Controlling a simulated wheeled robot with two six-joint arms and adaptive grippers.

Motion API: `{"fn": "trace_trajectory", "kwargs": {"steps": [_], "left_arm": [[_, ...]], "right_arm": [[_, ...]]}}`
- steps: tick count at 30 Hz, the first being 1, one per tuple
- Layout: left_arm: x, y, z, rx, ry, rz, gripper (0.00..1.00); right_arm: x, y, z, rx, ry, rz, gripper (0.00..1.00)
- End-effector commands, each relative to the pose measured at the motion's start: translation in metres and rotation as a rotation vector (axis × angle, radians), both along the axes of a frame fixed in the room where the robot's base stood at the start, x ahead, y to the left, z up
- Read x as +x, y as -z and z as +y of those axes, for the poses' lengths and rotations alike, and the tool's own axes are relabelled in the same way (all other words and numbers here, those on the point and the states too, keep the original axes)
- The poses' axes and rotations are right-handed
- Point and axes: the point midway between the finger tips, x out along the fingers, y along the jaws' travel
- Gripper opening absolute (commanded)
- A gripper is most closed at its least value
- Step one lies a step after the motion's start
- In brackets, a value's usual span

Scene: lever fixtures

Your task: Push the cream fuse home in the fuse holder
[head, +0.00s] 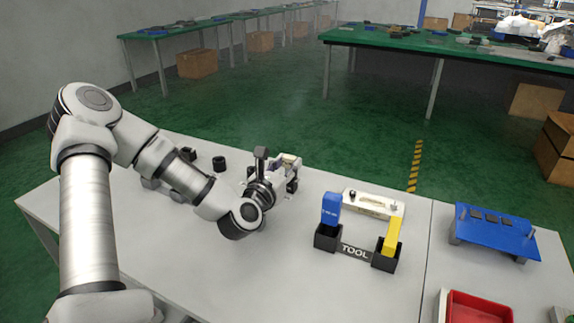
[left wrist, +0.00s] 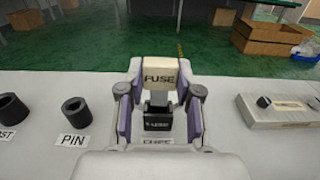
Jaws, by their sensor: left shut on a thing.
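The cream fuse (left wrist: 160,74), a block marked FUSE, shows upright in the middle of the left wrist view. A narrower grey part reaches down from it to the black fuse holder (left wrist: 158,121). How deep the fuse sits in the holder is not clear. My left gripper (left wrist: 159,94) has one finger on each side of the fuse and is shut on it. In the head view, my left gripper (head: 284,175) is at the far side of the table, with the cream fuse (head: 290,158) small and partly hidden. My right gripper does not show.
Left of the holder stand black sockets, one marked PIN (left wrist: 75,111). A black TOOL rack (head: 356,250) holds a blue tool (head: 331,208) and a yellow tool (head: 393,235). A pale fixture (head: 372,202) lies behind it. A blue stand (head: 497,231) and red tray (head: 478,306) are at right.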

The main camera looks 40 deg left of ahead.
Motion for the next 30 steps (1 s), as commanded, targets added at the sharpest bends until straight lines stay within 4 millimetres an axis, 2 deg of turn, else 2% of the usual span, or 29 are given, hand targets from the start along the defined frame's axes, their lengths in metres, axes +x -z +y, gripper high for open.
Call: {"fn": "trace_trajectory", "kwargs": {"steps": [30], "left_arm": [[0.0,0.0013,0.0,0.0,0.0,-0.001,0.13]], "right_arm": [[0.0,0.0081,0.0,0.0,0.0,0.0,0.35]]}}
